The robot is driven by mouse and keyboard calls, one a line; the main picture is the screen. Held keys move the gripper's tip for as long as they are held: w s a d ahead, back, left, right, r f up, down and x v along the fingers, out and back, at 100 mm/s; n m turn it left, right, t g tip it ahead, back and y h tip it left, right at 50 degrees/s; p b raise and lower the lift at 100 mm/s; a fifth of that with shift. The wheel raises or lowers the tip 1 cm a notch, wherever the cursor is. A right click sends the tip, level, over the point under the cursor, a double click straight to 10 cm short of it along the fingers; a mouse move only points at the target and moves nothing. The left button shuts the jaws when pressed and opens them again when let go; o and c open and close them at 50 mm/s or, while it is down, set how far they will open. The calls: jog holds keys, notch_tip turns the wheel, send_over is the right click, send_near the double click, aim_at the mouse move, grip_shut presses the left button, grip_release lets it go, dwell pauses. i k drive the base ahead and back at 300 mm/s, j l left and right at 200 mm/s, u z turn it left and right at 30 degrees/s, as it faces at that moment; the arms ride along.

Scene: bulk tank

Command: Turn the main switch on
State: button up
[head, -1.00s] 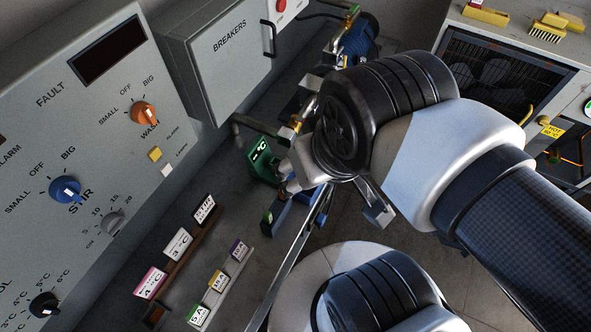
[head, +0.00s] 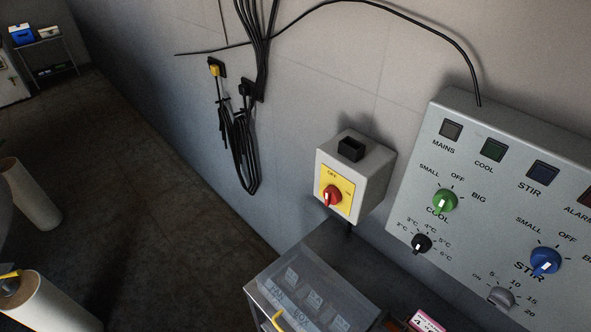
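The main switch is a grey box (head: 371,181) on the wall, left of the control panel. It has a yellow plate (head: 346,190) marked OFF at the top and a red rotary knob (head: 332,195) in its lower part. The knob's pale pointer mark shows at its lower left; I cannot tell its exact setting from the small lettering. A black block (head: 351,149) sits on top of the box. The MAINS lamp (head: 451,130) on the panel looks dark. My gripper is outside this view.
The control panel (head: 425,190) has a green COOL knob (head: 445,201) and a blue STIR knob (head: 545,261). A clear-lidded box (head: 318,291) stands below the switch. Black cables (head: 240,150) hang on the wall at left. Floor at left is largely open, with pale cylinders (head: 34,190).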

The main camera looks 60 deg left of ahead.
aim_at(331, 195)
jog(key=u, duration=1.95)
